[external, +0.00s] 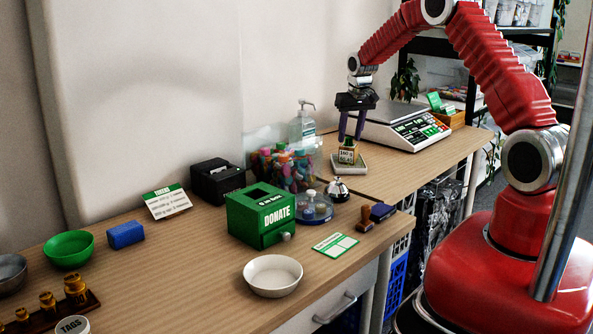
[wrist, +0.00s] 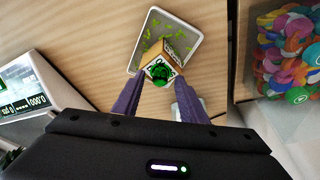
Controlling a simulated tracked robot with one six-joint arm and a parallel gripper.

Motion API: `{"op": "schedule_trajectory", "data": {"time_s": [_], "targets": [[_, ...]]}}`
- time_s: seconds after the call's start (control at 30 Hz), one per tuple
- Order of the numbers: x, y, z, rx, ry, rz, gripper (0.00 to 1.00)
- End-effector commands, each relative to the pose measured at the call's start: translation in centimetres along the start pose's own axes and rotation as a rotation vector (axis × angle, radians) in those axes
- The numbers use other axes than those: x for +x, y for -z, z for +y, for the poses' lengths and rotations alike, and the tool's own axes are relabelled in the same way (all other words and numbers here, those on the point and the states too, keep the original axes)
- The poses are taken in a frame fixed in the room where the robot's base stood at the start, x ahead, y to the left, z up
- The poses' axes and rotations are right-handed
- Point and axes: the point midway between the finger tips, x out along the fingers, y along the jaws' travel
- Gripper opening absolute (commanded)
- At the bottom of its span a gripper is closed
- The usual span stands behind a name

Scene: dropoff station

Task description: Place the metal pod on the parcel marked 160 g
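A small tan parcel (external: 347,156) with a green top and a white label stands on a pale tray (external: 359,168); the label's weight looks like 160 g but is small. In the wrist view the parcel (wrist: 168,57) and its green top show ahead of my fingertips. My gripper (external: 351,137), with purple fingers, points down above the parcel. I cannot pick out the metal pod with certainty.
A weighing scale (external: 402,127) stands right of the tray. A pump bottle (external: 302,128), a jar of colourful pieces (external: 283,166) and a silver bell (external: 338,188) are to the left. A green donation box (external: 262,216) and white bowl (external: 272,276) stand further left.

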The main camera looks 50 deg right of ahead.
Motion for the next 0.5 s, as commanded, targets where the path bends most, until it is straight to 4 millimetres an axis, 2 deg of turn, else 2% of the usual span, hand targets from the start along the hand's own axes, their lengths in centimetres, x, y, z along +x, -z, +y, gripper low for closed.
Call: {"op": "schedule_trajectory", "data": {"time_s": [0.17, 0.5], "targets": [[-2.3, 0.1, 0.0, 0.0, 0.0, 0.002, 0.39], [-8.2, 0.1, 0.0, 0.0, 0.0, 0.003, 0.39]]}}
